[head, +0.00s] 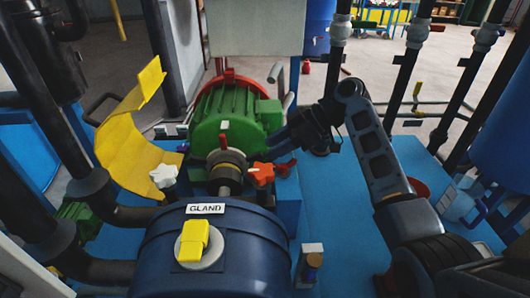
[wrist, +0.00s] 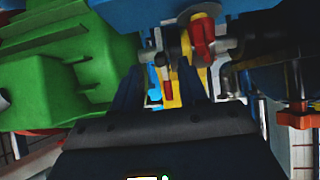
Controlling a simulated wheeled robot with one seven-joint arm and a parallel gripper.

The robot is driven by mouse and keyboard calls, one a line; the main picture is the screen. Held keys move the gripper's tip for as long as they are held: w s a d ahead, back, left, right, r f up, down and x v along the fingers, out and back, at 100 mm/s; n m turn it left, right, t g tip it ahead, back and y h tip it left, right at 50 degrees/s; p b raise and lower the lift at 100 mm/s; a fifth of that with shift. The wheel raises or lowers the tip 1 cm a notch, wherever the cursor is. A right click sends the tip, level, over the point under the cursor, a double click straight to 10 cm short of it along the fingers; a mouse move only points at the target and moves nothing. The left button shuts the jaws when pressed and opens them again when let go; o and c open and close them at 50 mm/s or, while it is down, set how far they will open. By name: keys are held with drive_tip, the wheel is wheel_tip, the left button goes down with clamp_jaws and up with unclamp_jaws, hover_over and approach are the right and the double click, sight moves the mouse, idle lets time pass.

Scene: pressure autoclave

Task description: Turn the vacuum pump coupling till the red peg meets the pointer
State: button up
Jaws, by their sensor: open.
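The vacuum pump coupling (head: 227,164) is a dark and brass-coloured disc on the shaft between the green motor (head: 225,107) and the dark blue pump drum (head: 215,255). A red peg (head: 223,133) stands up from the coupling's top. It seems to show in the wrist view as a thin red rod (wrist: 167,75) between the fingers. I cannot make out the pointer for sure. My gripper (head: 275,146) is open and empty, right of the coupling and apart from it, facing left. Its two dark fingers (wrist: 160,78) show in the wrist view.
An orange-red star knob (head: 261,174) stands between my gripper and the drum. A white star knob (head: 163,176) stands left of the coupling. A bent yellow guard (head: 130,140) is at the left. Dark upright pipes (head: 408,62) rise behind my arm.

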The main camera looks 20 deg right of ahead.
drive_tip(key=shift+v, duration=1.65)
drive_tip(key=shift+a, duration=0.1)
